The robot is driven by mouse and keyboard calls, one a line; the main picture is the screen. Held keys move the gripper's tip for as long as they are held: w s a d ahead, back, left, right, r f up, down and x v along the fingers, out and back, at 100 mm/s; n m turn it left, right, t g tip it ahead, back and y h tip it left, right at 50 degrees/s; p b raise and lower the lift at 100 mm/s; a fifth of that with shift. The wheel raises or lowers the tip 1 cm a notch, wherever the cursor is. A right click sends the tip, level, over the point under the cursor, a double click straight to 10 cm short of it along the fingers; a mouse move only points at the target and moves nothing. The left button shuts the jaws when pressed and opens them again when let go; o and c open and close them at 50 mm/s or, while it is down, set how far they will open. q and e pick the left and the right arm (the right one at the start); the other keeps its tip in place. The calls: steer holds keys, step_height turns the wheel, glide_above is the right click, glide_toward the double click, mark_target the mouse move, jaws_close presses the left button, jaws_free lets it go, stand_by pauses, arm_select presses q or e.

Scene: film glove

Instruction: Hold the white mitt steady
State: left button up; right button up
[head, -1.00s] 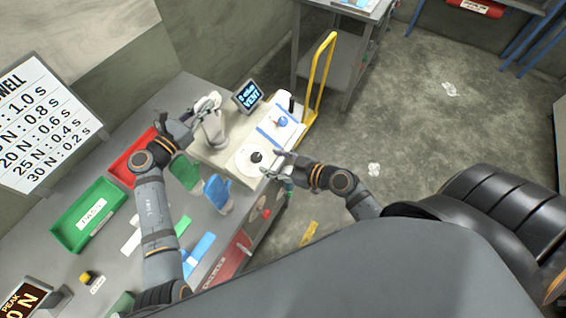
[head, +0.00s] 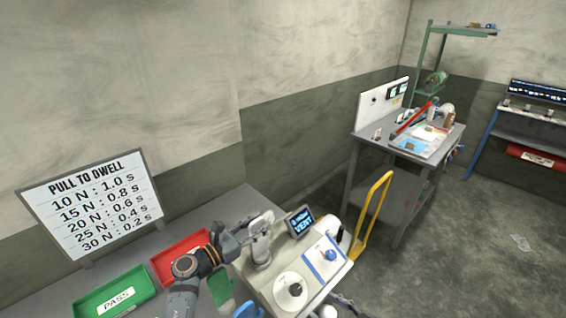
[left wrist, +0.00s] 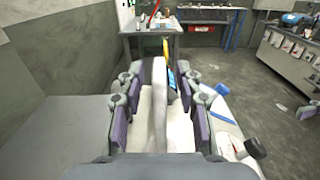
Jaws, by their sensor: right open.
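The white mitt (head: 262,222) stands upright on a pale form on the bench unit in the head view. My left gripper (head: 246,237) is at its left side. In the left wrist view, the mitt's pale upright form (left wrist: 174,108) lies between the purple-padded fingers of my left gripper (left wrist: 172,80). I cannot tell whether the pads press on it. My right gripper (head: 345,304) shows only partly at the bottom edge of the head view, open, below the bench unit and apart from the mitt.
A small VENT screen (head: 300,221) stands right of the mitt. A white disc with a black knob (head: 291,291) and a blue knob (head: 330,254) are on the unit. A red tray (head: 168,268) and green PASS tray (head: 100,304) lie left. A yellow rail (head: 375,220) rises at right.

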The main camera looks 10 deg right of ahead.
arm_select(q)
steer(key=v, duration=1.2)
